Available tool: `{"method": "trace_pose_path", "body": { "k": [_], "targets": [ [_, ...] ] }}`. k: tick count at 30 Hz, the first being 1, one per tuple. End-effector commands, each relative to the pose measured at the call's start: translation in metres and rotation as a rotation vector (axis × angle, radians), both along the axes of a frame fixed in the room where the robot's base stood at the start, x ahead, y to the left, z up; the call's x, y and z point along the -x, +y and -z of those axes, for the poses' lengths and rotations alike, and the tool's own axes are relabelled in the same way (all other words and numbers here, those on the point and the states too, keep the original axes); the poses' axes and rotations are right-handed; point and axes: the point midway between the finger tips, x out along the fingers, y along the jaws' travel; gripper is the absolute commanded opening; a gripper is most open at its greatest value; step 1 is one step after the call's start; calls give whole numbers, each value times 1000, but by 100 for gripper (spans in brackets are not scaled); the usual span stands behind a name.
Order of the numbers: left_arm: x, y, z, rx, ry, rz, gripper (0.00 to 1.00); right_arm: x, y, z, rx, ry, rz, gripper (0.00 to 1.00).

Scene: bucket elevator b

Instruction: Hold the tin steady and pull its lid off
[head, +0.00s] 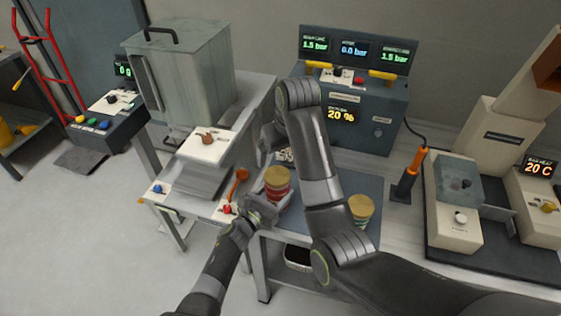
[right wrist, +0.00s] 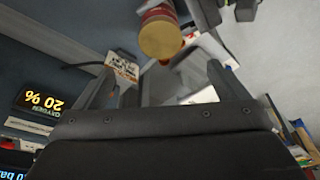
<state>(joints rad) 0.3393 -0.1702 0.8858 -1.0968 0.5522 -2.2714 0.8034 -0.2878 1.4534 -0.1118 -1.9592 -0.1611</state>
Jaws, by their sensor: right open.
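The red tin (head: 277,192) with its tan lid (head: 277,176) on top stands upright near the left edge of the worktop. It also shows in the right wrist view, red body (right wrist: 158,12) and tan lid (right wrist: 160,40), beyond the fingertips. My left gripper (head: 264,208) closes around the tin's lower part, partly hiding it. My right gripper (head: 268,140) is open and empty, behind and above the tin, apart from the lid. Its spread fingers (right wrist: 162,85) show in the right wrist view.
A second tan-lidded tin (head: 361,210) stands on the blue-grey mat (head: 325,232), right of my right forearm. An oxygen panel (head: 357,100) stands behind. A grey cabinet (head: 185,75) and an orange-brown spoon-like tool (head: 238,178) are at left.

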Motion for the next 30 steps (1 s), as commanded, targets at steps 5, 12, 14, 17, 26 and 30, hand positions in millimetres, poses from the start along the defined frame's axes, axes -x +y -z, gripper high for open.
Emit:
{"method": "trace_pose_path", "body": {
  "k": [5,12,14,17,26,30],
  "targets": [
    [0,0,0,1,-1,0,20,-7,4,33,2,6,-2,94],
    [0,0,0,1,-1,0,20,-17,9,76,3,5,-3,94],
    [0,0,0,1,-1,0,20,-20,10,83,3,4,-3,94],
    [0,0,0,1,-1,0,20,-23,11,93,3,3,-3,94],
    [0,0,0,1,-1,0,20,-25,13,103,1,1,-3,94],
    [0,0,0,1,-1,0,20,-25,13,103,1,1,-3,94]
  ]
}}
